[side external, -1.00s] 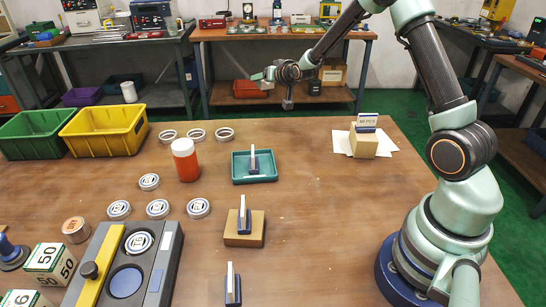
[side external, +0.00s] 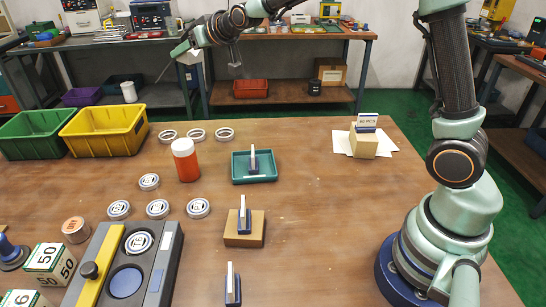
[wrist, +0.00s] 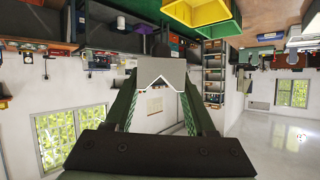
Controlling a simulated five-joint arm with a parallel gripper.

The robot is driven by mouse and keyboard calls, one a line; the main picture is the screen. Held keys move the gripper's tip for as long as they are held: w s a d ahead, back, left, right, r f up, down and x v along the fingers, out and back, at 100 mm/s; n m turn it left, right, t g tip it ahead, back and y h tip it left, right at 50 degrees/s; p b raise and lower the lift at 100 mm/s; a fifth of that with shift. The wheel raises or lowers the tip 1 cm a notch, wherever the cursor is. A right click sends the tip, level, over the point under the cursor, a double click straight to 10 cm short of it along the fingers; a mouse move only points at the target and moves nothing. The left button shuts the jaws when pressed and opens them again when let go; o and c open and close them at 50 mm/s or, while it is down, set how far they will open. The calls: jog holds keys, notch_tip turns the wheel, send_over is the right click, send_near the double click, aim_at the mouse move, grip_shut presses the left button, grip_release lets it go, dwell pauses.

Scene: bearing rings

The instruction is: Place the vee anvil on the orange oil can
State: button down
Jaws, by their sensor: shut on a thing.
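The orange oil can (side external: 187,165), with a white cap, stands upright on the wooden table, left of the teal tray. My gripper (side external: 181,48) is raised well above and beyond it, in front of the back benches. In the wrist view, the two green fingers are shut on the vee anvil (wrist: 150,74), a grey plate with a V-shaped notch facing the palm. The can's cap is clear of anything.
Near the can are the teal tray (side external: 254,180) holding an upright piece, several white-and-grey rings (side external: 149,181), a yellow bin (side external: 103,131) and a green bin (side external: 36,135). A wooden block (side external: 245,238) stands nearer. The table's right middle is clear.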

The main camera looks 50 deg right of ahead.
notch_tip(320, 180, up, 3)
jog(key=n+y, duration=0.1)
jog(key=n, duration=0.1)
send_over(181, 143)
jog(key=shift+y, duration=0.3)
notch_tip(181, 143, down, 20)
jog(key=shift+r, duration=0.1)
jog(key=shift+c, duration=1.2)
grip_release()
jog(key=shift+s+f, duration=0.1)
jog(key=shift+f, duration=0.2)
jog(key=shift+r, duration=0.1)
